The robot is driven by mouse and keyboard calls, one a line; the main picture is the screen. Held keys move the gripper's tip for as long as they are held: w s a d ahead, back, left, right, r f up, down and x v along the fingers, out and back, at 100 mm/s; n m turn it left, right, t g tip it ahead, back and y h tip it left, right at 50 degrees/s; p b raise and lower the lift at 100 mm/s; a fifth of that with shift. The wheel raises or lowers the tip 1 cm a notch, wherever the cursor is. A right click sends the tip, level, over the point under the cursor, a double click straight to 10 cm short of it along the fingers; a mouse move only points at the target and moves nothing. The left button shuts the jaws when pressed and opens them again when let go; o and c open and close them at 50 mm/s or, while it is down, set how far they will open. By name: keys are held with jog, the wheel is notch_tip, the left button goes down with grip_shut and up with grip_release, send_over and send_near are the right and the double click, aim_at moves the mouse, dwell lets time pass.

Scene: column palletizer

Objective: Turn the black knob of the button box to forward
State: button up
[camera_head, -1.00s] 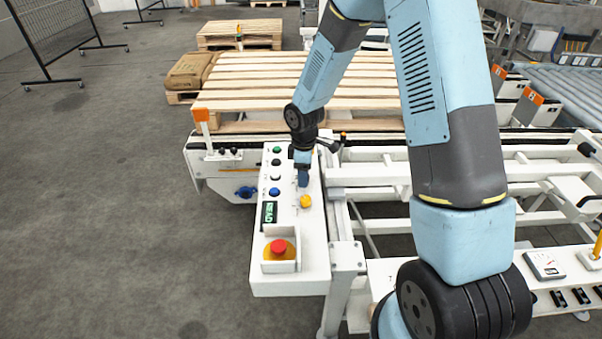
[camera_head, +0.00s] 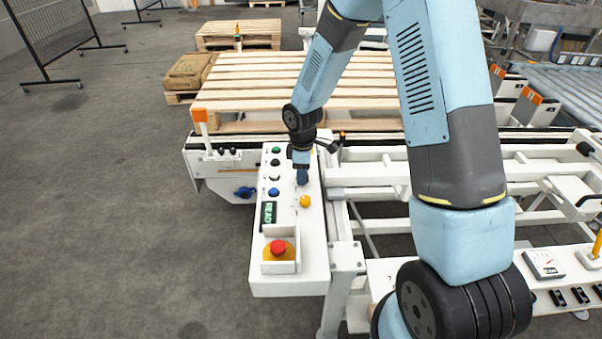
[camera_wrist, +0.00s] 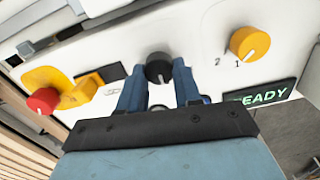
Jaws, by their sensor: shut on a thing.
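The white button box (camera_head: 262,235) stands left of centre in the head view. My gripper (camera_head: 302,178) reaches down to its top face. In the wrist view, the black knob (camera_wrist: 158,68) sits between the two blue fingers of my gripper (camera_wrist: 159,90), which is shut on it. The fingers lie on either side of the knob. A small light mark shows on the knob's near side; I cannot tell its exact setting. In the head view my gripper hides the knob.
A yellow knob (camera_wrist: 250,43) marked 1 and 2 and a READY display (camera_wrist: 262,94) are to the right in the wrist view. A red knob (camera_wrist: 42,101) on a yellow plate is at left. In the head view, a red emergency stop (camera_head: 278,247) stands on the box's near end.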

jog(key=shift+m, duration=0.3)
jog(key=m, duration=0.3)
jog(key=shift+w+d+m, duration=0.1)
jog(key=shift+d+m, duration=0.05)
jog(key=shift+m, duration=0.15)
jog(key=m, duration=0.4)
jog(key=shift+d+m, duration=0.1)
jog(key=shift+m, duration=0.2)
jog(key=o, duration=1)
jog(key=shift+o, duration=0.2)
jog(key=shift+r, duration=0.2)
notch_tip(320, 180, up, 13)
jog(key=shift+r, duration=0.15)
